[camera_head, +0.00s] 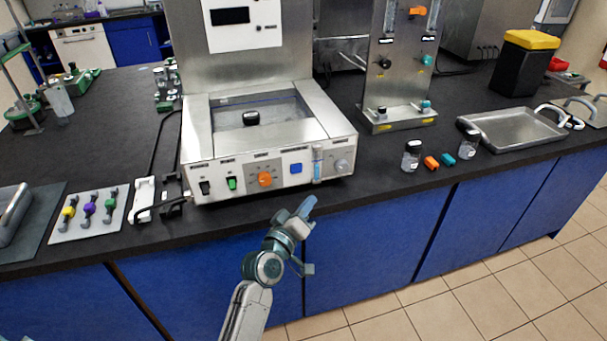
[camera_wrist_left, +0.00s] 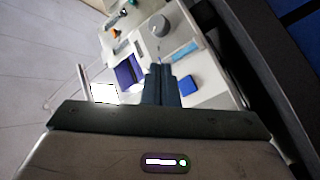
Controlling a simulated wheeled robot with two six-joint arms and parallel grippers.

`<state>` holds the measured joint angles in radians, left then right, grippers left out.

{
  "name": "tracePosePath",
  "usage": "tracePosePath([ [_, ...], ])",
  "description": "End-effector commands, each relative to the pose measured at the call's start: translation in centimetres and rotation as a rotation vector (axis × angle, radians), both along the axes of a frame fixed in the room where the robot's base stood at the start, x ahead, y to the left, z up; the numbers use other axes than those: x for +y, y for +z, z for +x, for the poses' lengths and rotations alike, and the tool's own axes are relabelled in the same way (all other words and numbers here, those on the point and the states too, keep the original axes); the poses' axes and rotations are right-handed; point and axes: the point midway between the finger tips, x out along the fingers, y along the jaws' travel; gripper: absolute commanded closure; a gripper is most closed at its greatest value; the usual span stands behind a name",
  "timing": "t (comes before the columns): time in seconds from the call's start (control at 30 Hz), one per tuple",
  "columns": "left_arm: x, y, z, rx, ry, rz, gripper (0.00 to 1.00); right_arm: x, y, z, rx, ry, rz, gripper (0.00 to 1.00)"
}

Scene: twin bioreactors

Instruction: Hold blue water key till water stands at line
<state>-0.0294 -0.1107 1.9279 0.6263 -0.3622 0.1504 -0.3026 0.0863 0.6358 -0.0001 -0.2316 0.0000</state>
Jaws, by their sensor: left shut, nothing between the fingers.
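The square blue water key (camera_head: 296,168) sits on the front panel of the steel bath unit. To its right is an upright sight tube (camera_head: 318,165) with blue in it; its line and exact level are too small to read. My left gripper (camera_head: 307,206) is shut and empty, below and in front of the panel, apart from the key. In the left wrist view the blue key (camera_wrist_left: 188,86) shows just right of the shut fingertips (camera_wrist_left: 159,72), and the tube (camera_wrist_left: 184,52) beyond them. My right gripper is not in view.
The panel also has an orange knob (camera_head: 264,179), a green switch (camera_head: 232,184), a black switch (camera_head: 205,188) and a grey knob (camera_head: 342,166). Bottles (camera_head: 411,157) stand to the right on the dark bench. The space before the blue cabinets is free.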

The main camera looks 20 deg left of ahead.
Motion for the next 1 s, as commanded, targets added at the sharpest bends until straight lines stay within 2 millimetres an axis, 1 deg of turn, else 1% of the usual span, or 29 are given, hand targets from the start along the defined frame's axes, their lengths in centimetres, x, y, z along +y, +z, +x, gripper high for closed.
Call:
tracePosePath([
  [0.03, 0.0, 0.6, 0.0, -0.011, -0.001, -0.005, 1.00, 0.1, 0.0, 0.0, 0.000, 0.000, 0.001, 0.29],
  [0.13, 0.0, 1.1, -0.1, -0.019, -0.003, -0.011, 1.00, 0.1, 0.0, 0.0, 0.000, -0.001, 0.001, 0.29],
  [0.4, 0.0, 1.1, -0.1, -0.018, -0.002, -0.012, 1.00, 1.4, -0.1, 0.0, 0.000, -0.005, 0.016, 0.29],
  [0.57, 0.2, 1.1, 0.3, -0.018, -0.002, -0.011, 1.00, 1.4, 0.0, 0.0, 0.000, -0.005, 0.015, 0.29],
  [0.67, 0.7, 1.1, 1.0, -0.017, -0.003, -0.008, 1.00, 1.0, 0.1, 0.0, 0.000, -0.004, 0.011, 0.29],
  [1.0, 3.4, 1.0, 5.0, -0.019, -0.002, -0.009, 1.00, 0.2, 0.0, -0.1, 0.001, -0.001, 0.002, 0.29],
])
